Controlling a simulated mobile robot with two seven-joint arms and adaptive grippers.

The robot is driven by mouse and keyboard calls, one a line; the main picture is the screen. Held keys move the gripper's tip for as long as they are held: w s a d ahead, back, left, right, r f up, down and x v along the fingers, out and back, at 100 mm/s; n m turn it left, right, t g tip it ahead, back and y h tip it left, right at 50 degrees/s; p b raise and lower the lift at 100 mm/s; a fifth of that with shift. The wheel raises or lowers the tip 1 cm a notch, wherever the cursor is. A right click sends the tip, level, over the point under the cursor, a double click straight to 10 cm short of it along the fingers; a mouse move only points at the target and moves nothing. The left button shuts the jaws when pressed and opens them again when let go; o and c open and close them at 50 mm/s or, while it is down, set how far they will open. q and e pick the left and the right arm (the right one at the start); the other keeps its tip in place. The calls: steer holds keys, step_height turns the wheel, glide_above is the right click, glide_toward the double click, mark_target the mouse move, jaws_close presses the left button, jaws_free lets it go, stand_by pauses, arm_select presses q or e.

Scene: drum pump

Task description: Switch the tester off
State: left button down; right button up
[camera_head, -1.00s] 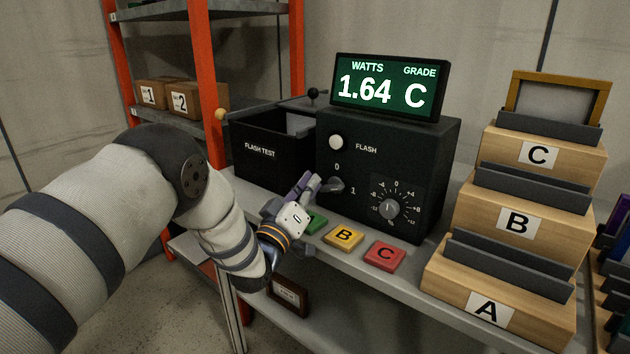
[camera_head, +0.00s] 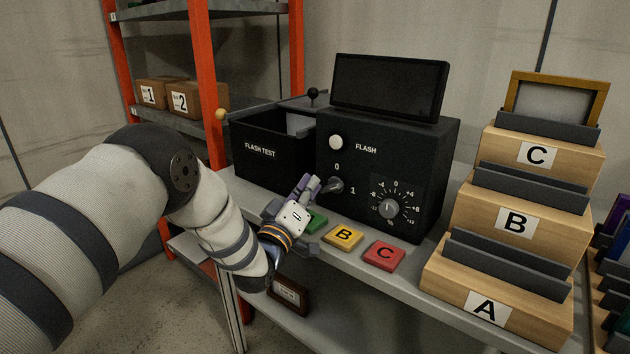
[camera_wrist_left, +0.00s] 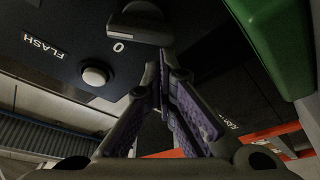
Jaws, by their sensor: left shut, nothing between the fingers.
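The tester (camera_head: 380,160) is a black box on the bench, marked FLASH TEST and FLASH. Its display (camera_head: 388,88) on top is dark. The switch knob (camera_head: 335,185) sits between the marks 0 and 1 on the front face; in the left wrist view the knob (camera_wrist_left: 140,24) shows close to the 0 mark. My left gripper (camera_head: 312,184) is shut and empty, its fingertips right at the knob. In the left wrist view the purple-padded fingers (camera_wrist_left: 163,62) meet just below the knob; whether they touch it I cannot tell. My right gripper is not in view.
Green, yellow (camera_head: 343,236) and red (camera_head: 384,255) buttons lie along the bench front below the tester. A dial (camera_head: 388,208) is right of the knob. Stepped wooden holders A, B and C (camera_head: 520,222) stand at the right. An orange-post shelf (camera_head: 203,80) is behind left.

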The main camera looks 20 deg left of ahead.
arm_select(q)
steer(key=shift+f+n+g+y+p, duration=0.15)
steer(key=shift+f+n+g+y, duration=0.15)
steer(key=shift+n, duration=0.9)
steer(key=shift+f+n+g+y+p, duration=0.2)
steer(key=shift+f+n+y, duration=0.1)
steer(key=shift+n, duration=0.9)
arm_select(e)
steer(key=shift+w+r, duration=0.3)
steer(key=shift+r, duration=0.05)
arm_select(q)
steer(key=shift+d+f+n+g+y, duration=0.15)
steer(key=shift+n+g, duration=0.1)
steer(key=shift+n, duration=0.5)
steer(key=shift+a+f+n+g+y, duration=0.1)
steer(key=shift+f+n+g, duration=0.1)
steer(key=shift+n, duration=0.5)
steer(key=shift+d+f+n+g+y, duration=0.15)
steer(key=shift+n+g, duration=0.1)
steer(key=shift+n, duration=0.5)
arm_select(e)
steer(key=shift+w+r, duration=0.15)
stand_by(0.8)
arm_select(q)
steer(key=shift+a+r, duration=0.1)
